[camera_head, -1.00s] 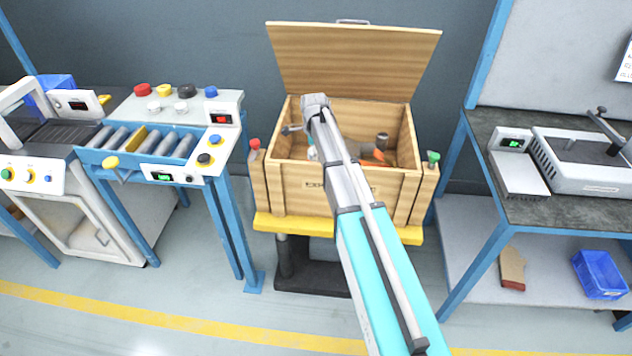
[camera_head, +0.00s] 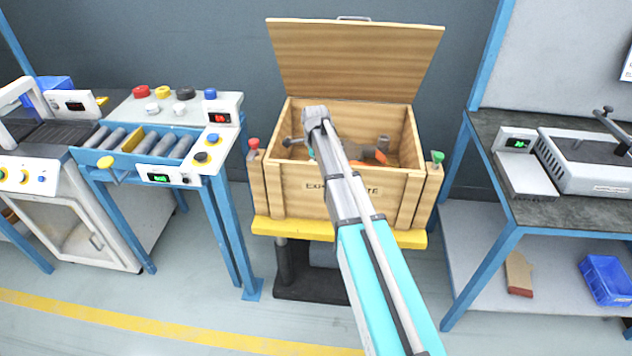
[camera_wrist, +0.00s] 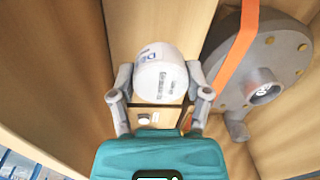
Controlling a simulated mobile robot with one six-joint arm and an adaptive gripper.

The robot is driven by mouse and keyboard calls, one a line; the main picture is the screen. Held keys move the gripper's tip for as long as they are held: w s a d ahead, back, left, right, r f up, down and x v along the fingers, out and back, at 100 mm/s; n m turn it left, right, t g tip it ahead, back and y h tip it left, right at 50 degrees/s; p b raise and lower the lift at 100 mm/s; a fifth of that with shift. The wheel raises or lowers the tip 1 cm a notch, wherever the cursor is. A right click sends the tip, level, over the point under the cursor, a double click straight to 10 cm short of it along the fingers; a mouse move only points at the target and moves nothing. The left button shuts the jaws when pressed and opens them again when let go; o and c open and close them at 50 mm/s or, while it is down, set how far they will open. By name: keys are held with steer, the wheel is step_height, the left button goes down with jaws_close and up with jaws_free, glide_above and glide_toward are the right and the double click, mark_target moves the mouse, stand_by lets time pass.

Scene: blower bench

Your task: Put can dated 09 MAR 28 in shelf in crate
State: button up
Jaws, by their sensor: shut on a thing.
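My gripper (camera_wrist: 160,92) is shut on a white can (camera_wrist: 160,72) with dark and blue print on its rounded end, one grey finger on each side. The print is too small to read as a date. In the wrist view the can is inside the wooden crate (camera_wrist: 45,70), in front of a light wooden wall. A small brown block or box face (camera_wrist: 160,116) with a pale round spot shows just below the can; I cannot tell whether they touch. In the head view the crate (camera_head: 300,205) stands open, and my arm hides much of its inside. No shelf is clearly visible.
A grey round flanged blower part (camera_wrist: 265,75) with an orange strap (camera_wrist: 235,45) is close right of the can. The crate's lid (camera_head: 350,60) is raised at the back. A roller bench (camera_head: 150,145) stands left, a dark-topped bench (camera_head: 480,135) right.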

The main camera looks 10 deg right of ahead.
steer(key=shift+f+b, duration=0.45)
steer(key=shift+f, duration=0.35)
steer(key=shift+f+b, duration=1.85)
steer(key=shift+f, duration=0.05)
steer(key=shift+f, duration=0.1)
steer(key=o, duration=1.2)
steer(key=shift+c, duration=0.2)
steer(key=r+p, duration=1.2)
steer(key=shift+s+a+r, duration=0.1)
steer(key=shift+s+r, duration=0.05)
steer(key=shift+s, duration=0.15)
